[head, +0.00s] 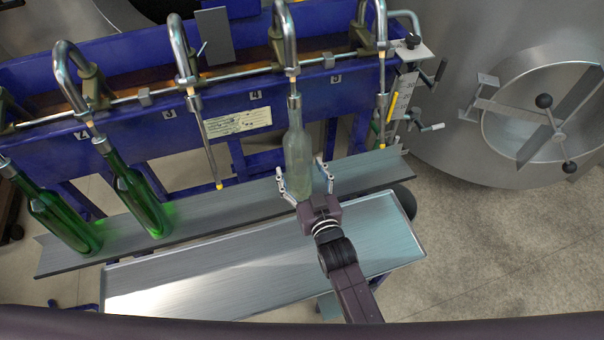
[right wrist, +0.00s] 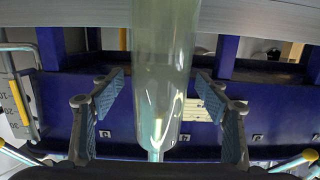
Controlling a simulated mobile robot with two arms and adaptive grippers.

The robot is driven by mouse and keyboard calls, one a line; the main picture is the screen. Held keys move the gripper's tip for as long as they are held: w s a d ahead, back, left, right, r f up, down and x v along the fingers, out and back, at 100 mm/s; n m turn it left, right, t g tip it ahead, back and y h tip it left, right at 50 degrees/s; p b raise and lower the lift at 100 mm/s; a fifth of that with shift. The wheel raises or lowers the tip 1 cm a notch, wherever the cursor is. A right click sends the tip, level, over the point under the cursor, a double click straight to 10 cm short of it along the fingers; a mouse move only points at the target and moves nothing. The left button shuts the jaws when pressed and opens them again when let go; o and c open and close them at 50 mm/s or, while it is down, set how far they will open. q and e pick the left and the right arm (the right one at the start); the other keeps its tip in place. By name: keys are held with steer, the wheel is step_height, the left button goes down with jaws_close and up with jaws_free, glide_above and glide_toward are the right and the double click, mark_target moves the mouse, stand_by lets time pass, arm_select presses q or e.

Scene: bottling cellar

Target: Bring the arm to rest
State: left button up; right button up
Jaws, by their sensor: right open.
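My right gripper (head: 306,185) is open around the lower part of a clear bottle (head: 298,152). The bottle stands on the grey shelf of the filler, under the spout (head: 293,85) by label 4, with its neck at the spout. In the right wrist view the bottle (right wrist: 165,75) is between the two spread fingers (right wrist: 160,105), with a gap on each side. My right arm reaches over the metal tray from the front. My left gripper is not in view.
Two green bottles (head: 140,205) (head: 66,222) stand under spouts to the left. The spout by label 3 (head: 205,140) has no bottle. A shiny metal tray (head: 250,262) lies in front of the shelf (head: 240,203). A steel tank (head: 500,100) stands at the right.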

steer(key=shift+b+x, duration=0.3)
steer(key=shift+x, duration=0.6)
jaws_close()
stand_by(0.4)
